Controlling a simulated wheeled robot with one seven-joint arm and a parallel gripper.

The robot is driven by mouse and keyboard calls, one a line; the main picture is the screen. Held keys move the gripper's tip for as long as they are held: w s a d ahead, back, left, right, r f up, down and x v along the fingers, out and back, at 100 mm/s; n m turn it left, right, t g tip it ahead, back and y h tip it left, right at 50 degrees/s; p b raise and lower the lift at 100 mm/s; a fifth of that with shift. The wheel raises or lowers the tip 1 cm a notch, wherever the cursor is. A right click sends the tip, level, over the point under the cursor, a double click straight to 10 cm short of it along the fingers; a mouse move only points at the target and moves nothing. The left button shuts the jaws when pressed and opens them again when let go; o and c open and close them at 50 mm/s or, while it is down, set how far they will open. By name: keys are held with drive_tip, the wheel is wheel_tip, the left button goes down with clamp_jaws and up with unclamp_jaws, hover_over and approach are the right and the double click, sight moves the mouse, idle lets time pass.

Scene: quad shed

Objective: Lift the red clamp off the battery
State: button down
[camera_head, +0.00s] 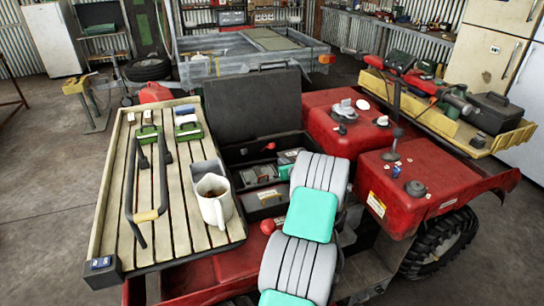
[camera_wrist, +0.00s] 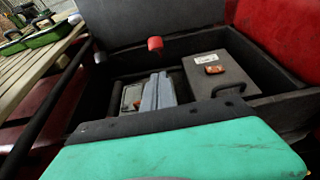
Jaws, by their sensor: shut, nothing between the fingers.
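A small red piece, apparently the red clamp (camera_head: 270,146), shows at the back of the open black compartment; it also shows in the wrist view (camera_wrist: 155,44) against the raised lid. A dark grey box with an orange label and handle, perhaps the battery (camera_wrist: 228,82), sits in the compartment to its right. I cannot tell whether the clamp touches it. My gripper (camera_wrist: 160,78) is shut and empty, its grey fingers over the compartment, short of the red piece and left of the box. My teal hand hides the near part in the wrist view.
The raised dark lid (camera_head: 255,103) stands behind the compartment. A slatted rack (camera_head: 182,205) at left carries a mug (camera_head: 214,207), a black bar handle (camera_head: 131,185) and green trays. Red bodywork (camera_head: 420,190) bounds the right.

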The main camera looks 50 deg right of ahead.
drive_tip(key=x, duration=0.8)
drive_tip(key=shift+p, duration=0.3)
drive_tip(key=shift+w+a, duration=0.1)
